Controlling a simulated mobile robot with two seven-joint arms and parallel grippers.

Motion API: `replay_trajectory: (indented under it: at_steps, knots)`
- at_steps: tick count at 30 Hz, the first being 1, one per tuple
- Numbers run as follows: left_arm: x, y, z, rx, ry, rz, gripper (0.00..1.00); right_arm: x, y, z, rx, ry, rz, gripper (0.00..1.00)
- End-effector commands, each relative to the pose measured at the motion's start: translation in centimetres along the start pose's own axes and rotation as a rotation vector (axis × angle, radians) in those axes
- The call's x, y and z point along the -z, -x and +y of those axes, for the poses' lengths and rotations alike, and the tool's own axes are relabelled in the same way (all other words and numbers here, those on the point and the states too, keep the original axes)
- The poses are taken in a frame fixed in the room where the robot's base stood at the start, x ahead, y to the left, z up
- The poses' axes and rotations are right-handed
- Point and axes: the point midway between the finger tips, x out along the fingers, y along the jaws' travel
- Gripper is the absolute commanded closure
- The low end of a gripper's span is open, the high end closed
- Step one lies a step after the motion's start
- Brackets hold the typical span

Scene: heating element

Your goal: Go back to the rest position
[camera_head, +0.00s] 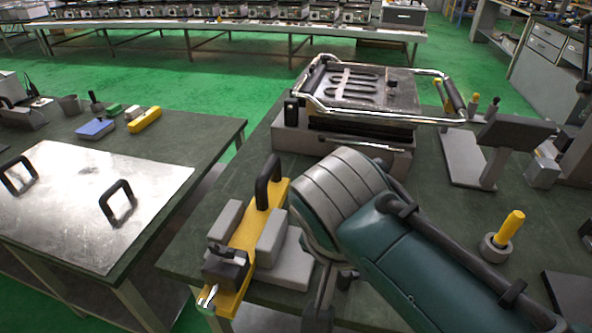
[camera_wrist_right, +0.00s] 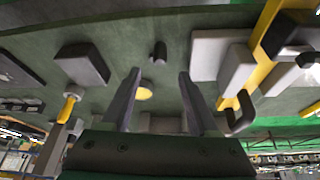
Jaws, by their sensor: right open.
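My right arm (camera_head: 430,255) reaches in from the lower right of the head view, over the green-topped bench. My right gripper (camera_wrist_right: 160,73) is open in the right wrist view, its two grey fingers apart with nothing held between them. A small yellow round thing (camera_wrist_right: 145,91) shows between the fingers, beyond them. In the head view the wrist hides most of this gripper. My left gripper is not in view. A heating element device (camera_head: 352,88) with a chrome frame stands at the back of the bench.
A yellow fixture bar (camera_head: 240,240) with a black handle and grey blocks (camera_head: 285,260) lies left of my wrist. A yellow-handled tool (camera_head: 510,227) stands in a round holder at right. A grey stand (camera_head: 490,150) is behind it. The left bench carries a metal plate (camera_head: 80,195).

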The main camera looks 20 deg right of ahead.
Motion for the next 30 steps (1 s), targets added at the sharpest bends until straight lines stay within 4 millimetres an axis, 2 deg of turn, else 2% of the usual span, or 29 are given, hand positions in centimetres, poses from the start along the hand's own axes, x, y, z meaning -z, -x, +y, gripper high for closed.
replay_trajectory:
  at_steps: [14,17,20,23,27,30]
  knots:
    - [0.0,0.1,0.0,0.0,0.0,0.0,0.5,0.0,0.3,0.0,0.0,0.001,0.0,0.39]
    - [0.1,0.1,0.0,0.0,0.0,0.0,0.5,-0.2,0.4,0.5,0.001,0.011,-0.007,0.39]
    - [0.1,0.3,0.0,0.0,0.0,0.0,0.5,-0.8,0.6,2.2,0.011,0.058,-0.027,0.39]
    - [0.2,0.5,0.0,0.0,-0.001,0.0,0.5,-1.8,1.6,5.1,0.038,0.158,-0.056,0.39]
    - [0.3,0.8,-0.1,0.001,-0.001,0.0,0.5,-3.4,4.4,9.2,0.101,0.357,-0.084,0.39]
    - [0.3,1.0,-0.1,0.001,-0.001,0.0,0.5,-4.3,6.7,11.2,0.148,0.494,-0.088,0.39]
